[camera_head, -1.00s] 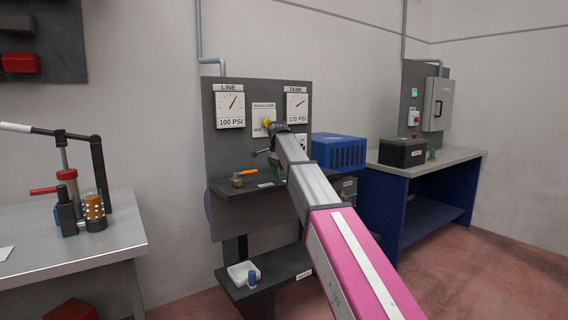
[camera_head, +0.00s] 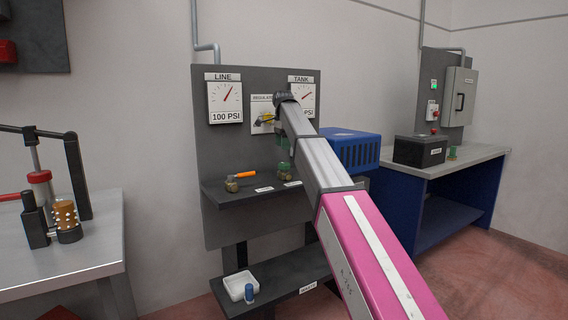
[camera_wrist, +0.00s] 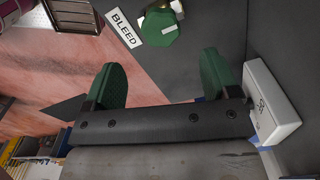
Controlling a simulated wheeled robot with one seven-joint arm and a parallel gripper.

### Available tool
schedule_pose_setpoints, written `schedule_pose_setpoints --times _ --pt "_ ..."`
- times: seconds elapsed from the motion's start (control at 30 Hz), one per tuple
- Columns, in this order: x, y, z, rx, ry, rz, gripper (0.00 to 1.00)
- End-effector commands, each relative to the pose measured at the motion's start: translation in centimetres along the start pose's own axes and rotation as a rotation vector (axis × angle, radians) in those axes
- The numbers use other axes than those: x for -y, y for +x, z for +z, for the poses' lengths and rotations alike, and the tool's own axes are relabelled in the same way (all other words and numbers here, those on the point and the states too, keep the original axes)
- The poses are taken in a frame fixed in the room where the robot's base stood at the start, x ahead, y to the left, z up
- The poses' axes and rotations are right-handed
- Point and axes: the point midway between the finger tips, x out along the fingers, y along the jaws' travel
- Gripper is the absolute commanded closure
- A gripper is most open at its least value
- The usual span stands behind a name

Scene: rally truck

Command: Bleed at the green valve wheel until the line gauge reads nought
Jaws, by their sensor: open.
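The green valve wheel (camera_wrist: 160,27) has a white mark on its face and sits beside a BLEED label (camera_wrist: 124,27) at the top of the wrist view. In the head view, the wheel (camera_head: 285,169) shows on the panel's shelf, partly hidden by my arm. My gripper (camera_wrist: 166,66) is open and empty, its two green fingers apart. It is short of the wheel, with a visible gap. In the head view a green finger (camera_head: 282,141) hangs above the wheel. The line gauge (camera_head: 226,98) reads 100 PSI.
A brass valve with an orange handle (camera_head: 245,175) stands left on the same shelf. The tank gauge (camera_head: 303,97) and regulator (camera_head: 262,114) are partly behind my arm. A white tray (camera_head: 241,284) rests on the lower shelf. A blue box (camera_head: 349,151) stands to the right.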

Motion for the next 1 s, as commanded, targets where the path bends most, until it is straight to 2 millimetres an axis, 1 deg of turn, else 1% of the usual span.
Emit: schedule_pose_setpoints --times 0.03,0.1,0.3,0.4,0.5,0.6,0.9,0.97,1.0 --pt "-0.2 1.1 0.0 0.000 0.000 0.001 0.19" --pt "-0.2 2.5 0.0 0.000 0.000 0.001 0.19" --pt "-0.1 5.8 0.0 0.000 -0.001 0.001 0.19" --pt "-0.1 6.9 0.0 0.000 -0.001 0.000 0.19" --pt "0.0 7.8 0.0 0.000 -0.001 -0.001 0.19" --pt "0.0 8.3 0.0 0.000 -0.001 0.000 0.19" --pt "0.0 8.4 0.0 0.000 -0.001 -0.001 0.19" --pt "0.0 8.4 0.0 0.000 -0.001 -0.001 0.38" --pt "0.0 8.4 0.0 0.000 -0.001 -0.001 0.52"
